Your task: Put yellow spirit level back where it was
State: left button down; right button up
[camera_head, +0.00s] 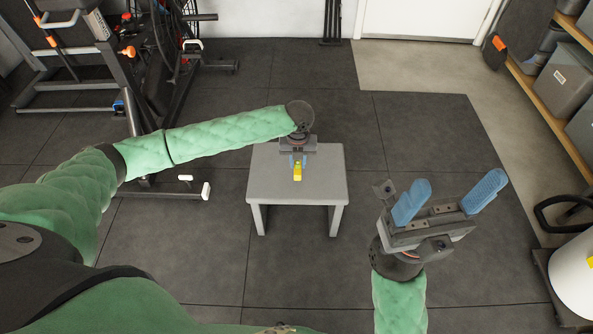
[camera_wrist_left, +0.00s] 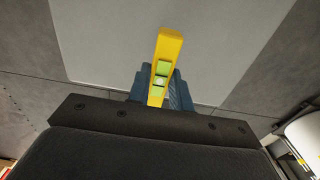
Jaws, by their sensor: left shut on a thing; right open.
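The yellow spirit level (camera_head: 297,172) is at my left gripper (camera_head: 297,160), over the small grey table (camera_head: 277,189). In the left wrist view the level (camera_wrist_left: 168,50) shows its yellow body and green vials, and it sits between the blue fingers of my left gripper (camera_wrist_left: 160,85), which are shut on it. I cannot tell whether the level touches the tabletop. My right gripper (camera_head: 438,200) is open and empty, off to the right of the table, with its blue fingers wide apart.
The grey table stands on a dark tiled floor (camera_head: 300,285). Gym equipment (camera_head: 130,70) stands at the back left. A shelf with grey bins (camera_head: 563,80) is at the right, and a white round object (camera_head: 575,275) is at the lower right. The tabletop around the level looks bare.

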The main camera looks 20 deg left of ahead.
aim_at(296, 168)
pick_arm(q)
jog(key=shift+w+a+f, duration=0.2)
jog(key=shift+a+f, duration=0.1)
notch_tip(296, 168, down, 4)
jog(key=shift+r+b, duration=0.1)
jog(key=shift+b, duration=0.7)
jog(key=c, duration=1.3)
grip_release()
jog(key=shift+o, duration=0.2)
